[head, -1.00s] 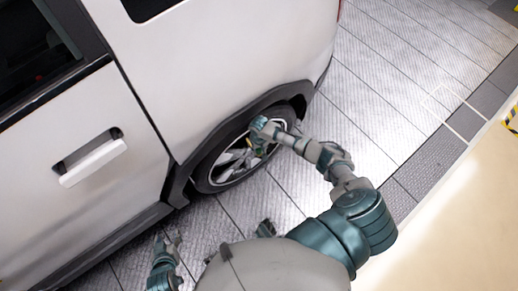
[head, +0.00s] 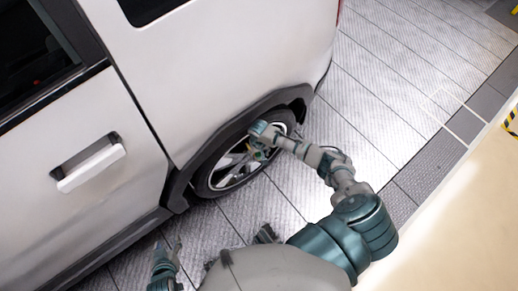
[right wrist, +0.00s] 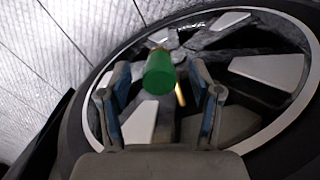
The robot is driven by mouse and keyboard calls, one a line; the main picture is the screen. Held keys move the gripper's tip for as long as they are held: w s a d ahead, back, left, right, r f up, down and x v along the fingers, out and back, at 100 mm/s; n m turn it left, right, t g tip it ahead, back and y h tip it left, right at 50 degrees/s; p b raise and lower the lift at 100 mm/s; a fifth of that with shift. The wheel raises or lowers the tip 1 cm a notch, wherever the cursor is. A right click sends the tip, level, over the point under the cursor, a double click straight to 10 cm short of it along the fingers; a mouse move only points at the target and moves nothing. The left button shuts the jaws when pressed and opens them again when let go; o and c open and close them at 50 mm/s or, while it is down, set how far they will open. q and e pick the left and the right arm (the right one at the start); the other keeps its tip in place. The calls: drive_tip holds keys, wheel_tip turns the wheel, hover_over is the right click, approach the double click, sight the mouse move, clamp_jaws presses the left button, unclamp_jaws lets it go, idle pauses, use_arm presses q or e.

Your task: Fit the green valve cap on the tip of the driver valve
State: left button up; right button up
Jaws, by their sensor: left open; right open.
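The green valve cap (right wrist: 159,73) shows between the fingers of my right gripper (right wrist: 163,82) in the right wrist view. Those fingers are open, with gaps on both sides of the cap. A thin yellow stem, seemingly the driver valve (right wrist: 180,95), shows just below and right of the cap. I cannot tell whether cap and stem touch. In the head view my right gripper (head: 259,152) is at the car's wheel (head: 228,172), where the cap is too small to make out surely. My left gripper (head: 171,250) is open and empty, low and away from the wheel.
The white car (head: 215,65) fills the left and top of the head view. Its wheel arch (head: 205,150) lies close around the wheel. Wheel spokes (right wrist: 265,68) stand behind my right fingers. The metal floor (head: 375,95) right of the car is clear.

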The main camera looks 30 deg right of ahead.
sight(259, 154)
wheel_tip(259, 154, up, 11)
drive_tip(key=shift+f, duration=0.2)
